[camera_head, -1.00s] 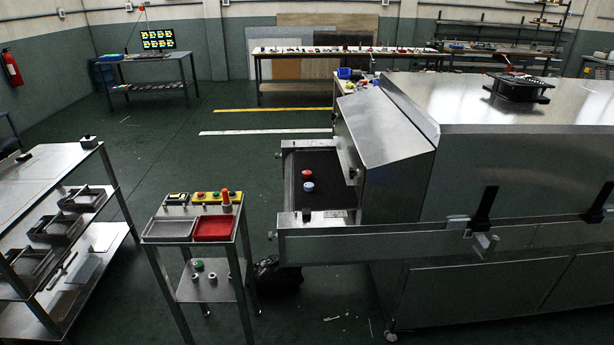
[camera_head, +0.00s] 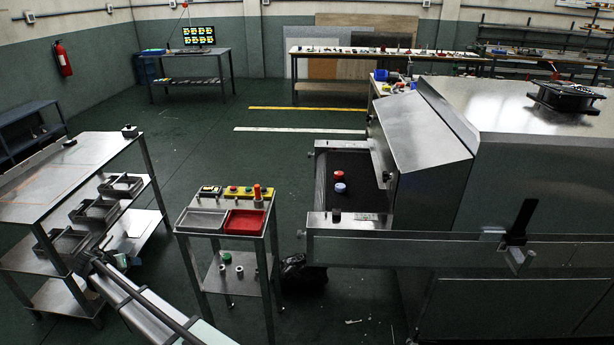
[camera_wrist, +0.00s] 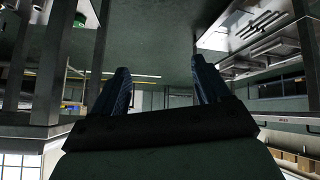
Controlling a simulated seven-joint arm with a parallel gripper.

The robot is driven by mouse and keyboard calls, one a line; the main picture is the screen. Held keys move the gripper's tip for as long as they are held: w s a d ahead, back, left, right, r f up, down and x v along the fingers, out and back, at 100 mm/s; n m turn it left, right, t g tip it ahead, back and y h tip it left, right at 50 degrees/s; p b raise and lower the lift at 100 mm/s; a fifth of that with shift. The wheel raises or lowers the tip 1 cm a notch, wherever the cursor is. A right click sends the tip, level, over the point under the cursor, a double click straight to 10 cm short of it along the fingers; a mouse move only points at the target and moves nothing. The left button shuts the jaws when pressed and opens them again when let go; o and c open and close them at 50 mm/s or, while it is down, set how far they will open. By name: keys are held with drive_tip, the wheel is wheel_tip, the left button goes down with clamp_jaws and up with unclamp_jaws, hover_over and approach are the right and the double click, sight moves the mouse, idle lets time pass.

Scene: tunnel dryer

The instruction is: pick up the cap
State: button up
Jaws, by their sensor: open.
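Two round caps lie on the dark belt at the dryer mouth in the head view: a red cap (camera_head: 339,176) and, just in front of it, a pale blue-white cap (camera_head: 340,188). A small green round piece (camera_head: 226,257) sits on the cart's lower shelf. I cannot tell which piece the task's cap is. My gripper (camera_wrist: 162,88) is open and empty in the wrist view, its two dark fingers apart. That view looks upside down and shows no cap clearly. In the head view my arm reaches in at the lower left, well apart from the belt caps.
The cart has a grey tray (camera_head: 199,220) and a red tray (camera_head: 244,222) on top, beside a yellow button box (camera_head: 245,191). A metal rack (camera_head: 85,165) with dark frames stands left. The steel dryer (camera_head: 425,175) fills the right. Floor behind the cart is clear.

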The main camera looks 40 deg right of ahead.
drive_tip(key=w+d+r+m+t, duration=0.15)
drive_tip(key=w+d+r, duration=0.35)
drive_tip(key=w+r, duration=0.65)
drive_tip(key=s+d+r+m+g, duration=0.1)
drive_tip(key=d+m, duration=0.1)
drive_tip(key=d, duration=1)
drive_tip(key=s+d+r+m+g+h, duration=0.1)
drive_tip(key=d+r+m+g, duration=0.1)
drive_tip(key=d, duration=1)
drive_tip(key=s+d+r+m+g, duration=0.1)
drive_tip(key=s+d+r+m, duration=0.1)
drive_tip(key=d, duration=1)
drive_tip(key=shift+s+d+r+g+h, duration=0.1)
drive_tip(key=shift+d+r+g+h, duration=0.1)
drive_tip(key=shift+r+g+h, duration=0.1)
drive_tip(key=s+d+r+m+g, duration=0.1)
drive_tip(key=s+d, duration=0.1)
drive_tip(key=d, duration=0.5)
drive_tip(key=s+d+r+m, duration=0.1)
drive_tip(key=s+d, duration=0.2)
drive_tip(key=d, duration=0.4)
drive_tip(key=m+g+y, duration=0.2)
drive_tip(key=m+g, duration=0.1)
drive_tip(key=m, duration=0.1)
approach(339, 173)
drive_tip(key=shift+t, duration=0.25)
drive_tip(key=x, duration=0.8)
drive_tip(key=shift+s+f, duration=0.2)
drive_tip(key=shift+f, duration=0.05)
